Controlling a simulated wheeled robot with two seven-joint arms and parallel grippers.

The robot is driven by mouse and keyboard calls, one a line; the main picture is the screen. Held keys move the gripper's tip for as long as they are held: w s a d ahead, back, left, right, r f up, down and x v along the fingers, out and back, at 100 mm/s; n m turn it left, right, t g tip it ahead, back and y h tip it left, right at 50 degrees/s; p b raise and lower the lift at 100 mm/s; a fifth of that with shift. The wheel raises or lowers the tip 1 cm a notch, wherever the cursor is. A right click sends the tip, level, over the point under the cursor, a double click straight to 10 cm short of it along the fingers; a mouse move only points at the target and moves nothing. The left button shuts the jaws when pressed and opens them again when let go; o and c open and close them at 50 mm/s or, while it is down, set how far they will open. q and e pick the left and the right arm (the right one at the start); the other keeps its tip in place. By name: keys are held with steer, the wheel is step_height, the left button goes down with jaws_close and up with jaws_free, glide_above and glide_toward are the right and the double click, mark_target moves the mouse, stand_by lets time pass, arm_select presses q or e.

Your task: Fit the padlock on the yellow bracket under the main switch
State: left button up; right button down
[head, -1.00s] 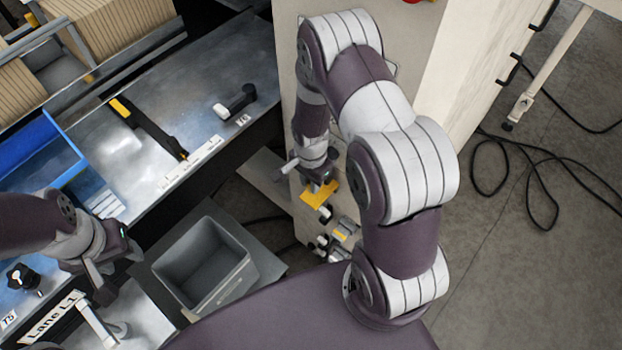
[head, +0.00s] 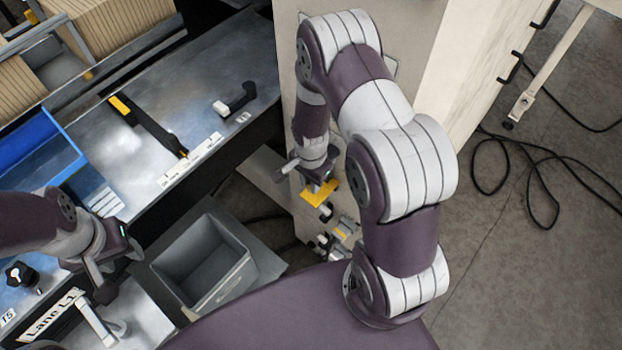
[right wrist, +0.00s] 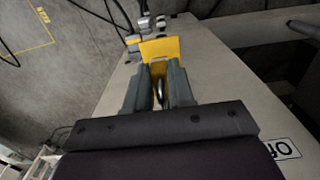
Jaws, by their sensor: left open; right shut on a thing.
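The yellow bracket (head: 320,194) stands out from the pale cabinet face, below my right gripper (head: 318,178) in the head view. In the right wrist view the bracket (right wrist: 168,47) lies just beyond the fingertips of my right gripper (right wrist: 160,75). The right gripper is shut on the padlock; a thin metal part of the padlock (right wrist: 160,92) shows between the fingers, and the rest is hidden. I cannot tell whether the padlock touches the bracket. The main switch cannot be made out. My left gripper (head: 106,287) is open and empty over the left bench.
Metal fittings (head: 335,238) sit on the cabinet just below the bracket. A grey bin (head: 205,270) stands left of the cabinet. Cables lie on the floor at right.

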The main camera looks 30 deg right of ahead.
steer(key=shift+f+b, duration=0.85)
steer(key=shift+f, duration=0.65)
stand_by(2.2)
steer(key=c, duration=0.9)
jaws_free()
steer(key=shift+r, duration=0.1)
steer(key=shift+w+r, duration=0.1)
steer(key=shift+r, duration=0.2)
step_height(320, 180, up, 12)
steer(key=shift+b, duration=0.75)
